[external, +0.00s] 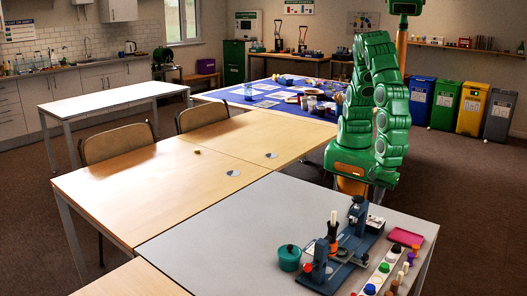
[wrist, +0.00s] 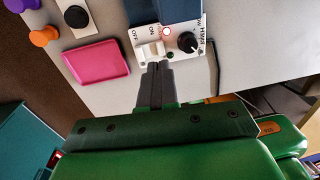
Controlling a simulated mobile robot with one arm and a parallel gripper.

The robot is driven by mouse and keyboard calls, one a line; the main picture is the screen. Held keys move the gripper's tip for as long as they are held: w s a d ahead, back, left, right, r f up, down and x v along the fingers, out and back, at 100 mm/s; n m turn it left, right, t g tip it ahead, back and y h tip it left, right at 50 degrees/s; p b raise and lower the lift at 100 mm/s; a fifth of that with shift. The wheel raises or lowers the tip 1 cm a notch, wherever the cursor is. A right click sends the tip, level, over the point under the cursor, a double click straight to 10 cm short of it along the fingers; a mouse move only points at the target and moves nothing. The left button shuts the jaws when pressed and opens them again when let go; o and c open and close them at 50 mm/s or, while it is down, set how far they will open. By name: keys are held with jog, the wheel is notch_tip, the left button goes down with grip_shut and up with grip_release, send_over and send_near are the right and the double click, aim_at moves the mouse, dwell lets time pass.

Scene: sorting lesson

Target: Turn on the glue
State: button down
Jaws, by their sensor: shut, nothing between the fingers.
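In the wrist view a white control panel (wrist: 196,55) carries OFF and ON lettering, a pale switch (wrist: 149,51), a black knob (wrist: 187,42) and a small red-ringed lamp (wrist: 166,31). My gripper (wrist: 157,68) is shut and empty, its dark fingertips just below the switch in the picture. I cannot tell whether they touch it, or which way the switch is set. In the external view the blue glue station (external: 318,277), with a pale upright stick (external: 333,217), stands on the grey table. There my fingertips are not clearly visible beside my green arm.
A pink tray (wrist: 97,62) lies left of the panel in the wrist view, near orange, purple and black knobs. A teal pot (external: 289,257) stands left of the station in the external view. The grey table's left part (external: 220,235) is clear.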

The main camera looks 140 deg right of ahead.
notch_tip(320, 180, up, 9)
jog(key=d, duration=0.1)
jog(key=shift+f, duration=0.2)
jog(key=shift+d, duration=0.1)
dwell(0.4)
jog(key=s+d+r+m+g, duration=0.1)
jog(key=s+d+r+m, duration=0.4)
jog(key=d+m, duration=0.45)
jog(key=s+d+r+m, duration=0.6)
jog(key=d+m, duration=0.3)
jog(key=d, duration=0.1)
jog(key=s+d+r+m, duration=0.1)
jog(key=s+d+m, duration=0.3)
jog(key=s+m, duration=0.4)
jog(key=s+d+r+m+y, duration=0.1)
jog(key=s+d+m, duration=0.4)
jog(key=s+m, duration=0.3)
jog(key=shift+r+m+g, duration=0.15)
jog(key=shift+m+g, duration=0.25)
jog(key=shift+m, duration=0.35)
